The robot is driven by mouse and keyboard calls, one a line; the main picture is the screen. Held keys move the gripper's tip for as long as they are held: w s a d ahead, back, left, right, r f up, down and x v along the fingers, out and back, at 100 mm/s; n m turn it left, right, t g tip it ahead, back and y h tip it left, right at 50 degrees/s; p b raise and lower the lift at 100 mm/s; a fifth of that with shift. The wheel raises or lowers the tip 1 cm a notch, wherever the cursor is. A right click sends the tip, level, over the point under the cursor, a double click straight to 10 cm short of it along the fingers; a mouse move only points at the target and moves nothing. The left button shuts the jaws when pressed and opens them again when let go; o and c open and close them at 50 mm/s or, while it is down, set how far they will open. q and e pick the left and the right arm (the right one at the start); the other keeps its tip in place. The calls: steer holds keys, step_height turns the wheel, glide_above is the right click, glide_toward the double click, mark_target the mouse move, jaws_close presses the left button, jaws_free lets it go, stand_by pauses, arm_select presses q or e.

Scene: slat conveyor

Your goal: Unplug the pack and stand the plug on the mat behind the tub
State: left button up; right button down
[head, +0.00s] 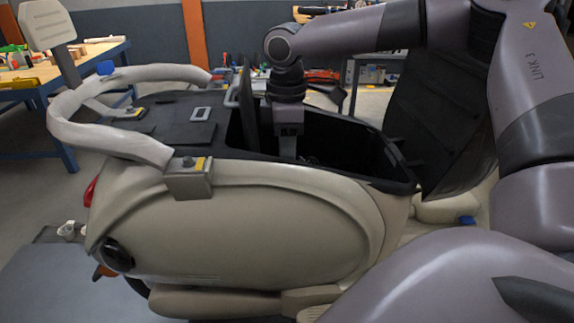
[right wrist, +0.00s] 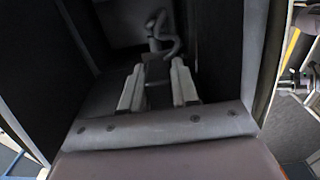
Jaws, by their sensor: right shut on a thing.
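The black open tub (head: 345,130) sits in the beige scooter body. My right gripper (head: 287,148) points straight down into it; its fingertips are hidden behind the near wall in the head view. In the right wrist view, the two pale fingers (right wrist: 157,88) stand apart, closed on a dark thing that I take for the plug, hardly distinguishable from the dark background. A grey curved cable or handle (right wrist: 163,42) shows beyond the fingers. The pack is not clearly seen. A flat dark patch (head: 185,133), perhaps the mat, lies on the black deck left of the tub. My left gripper is not in view.
An upright dark panel (head: 247,105) stands at the tub's left end, close to my right gripper. A beige grab rail (head: 105,140) curves around the deck's left end. The black seat (head: 440,125) stands tilted up at the right. A workbench (head: 60,75) is far behind.

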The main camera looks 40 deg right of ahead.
step_height(320, 180, up, 12)
steer(key=shift+r, duration=0.2)
stand_by(3.2)
steer(key=shift+r, duration=0.2)
step_height(320, 180, up, 11)
stand_by(1.1)
steer(key=shift+f, duration=0.1)
stand_by(0.3)
